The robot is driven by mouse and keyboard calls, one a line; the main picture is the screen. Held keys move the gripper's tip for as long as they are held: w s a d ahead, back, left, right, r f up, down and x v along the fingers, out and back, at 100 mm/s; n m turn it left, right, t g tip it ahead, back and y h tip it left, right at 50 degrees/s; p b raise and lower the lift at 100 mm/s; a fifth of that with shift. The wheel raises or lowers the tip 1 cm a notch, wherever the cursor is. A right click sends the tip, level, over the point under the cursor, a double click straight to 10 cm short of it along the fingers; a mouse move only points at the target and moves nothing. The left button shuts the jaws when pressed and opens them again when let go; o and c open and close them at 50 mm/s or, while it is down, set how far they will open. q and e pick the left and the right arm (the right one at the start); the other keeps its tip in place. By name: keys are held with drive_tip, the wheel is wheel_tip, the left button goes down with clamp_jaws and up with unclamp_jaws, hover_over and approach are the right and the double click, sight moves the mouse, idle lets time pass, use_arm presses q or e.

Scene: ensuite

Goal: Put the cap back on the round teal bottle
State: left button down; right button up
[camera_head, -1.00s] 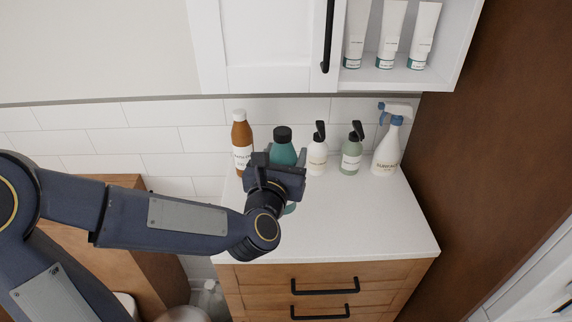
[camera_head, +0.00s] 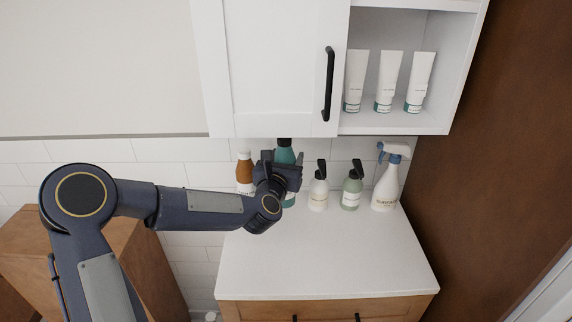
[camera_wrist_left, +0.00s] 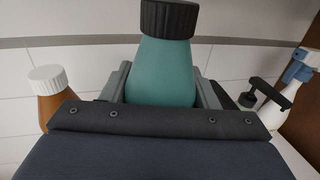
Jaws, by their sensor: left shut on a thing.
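The round teal bottle (camera_head: 285,157) is at the back of the white counter, partly hidden by my left gripper (camera_head: 279,174). In the head view the cap shows just under the cabinet's lower edge. Whether the bottle's base touches the counter is hard to tell. My right gripper is not in view.
An amber bottle with a white cap (camera_head: 244,172) stands close on the left. A white pump bottle (camera_head: 318,192), a green pump bottle (camera_head: 352,190) and a spray bottle (camera_head: 387,183) stand on the right. The white cabinet (camera_head: 275,70) hangs above. The counter's front (camera_head: 325,262) is clear.

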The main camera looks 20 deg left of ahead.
use_arm(q)
drive_tip(key=w+f, duration=0.1)
drive_tip(key=w+f+p, duration=0.1)
drive_tip(key=w, duration=0.1)
drive_tip(key=w+a+f, duration=0.1)
drive_tip(key=shift+w+a+p, duration=0.1)
drive_tip(key=shift+w+p, duration=0.2)
drive_tip(key=shift+p, duration=0.05)
wheel_tip(320, 180, down, 4)
drive_tip(key=shift+w+r+p, duration=0.15)
drive_tip(key=shift+p, duration=0.7)
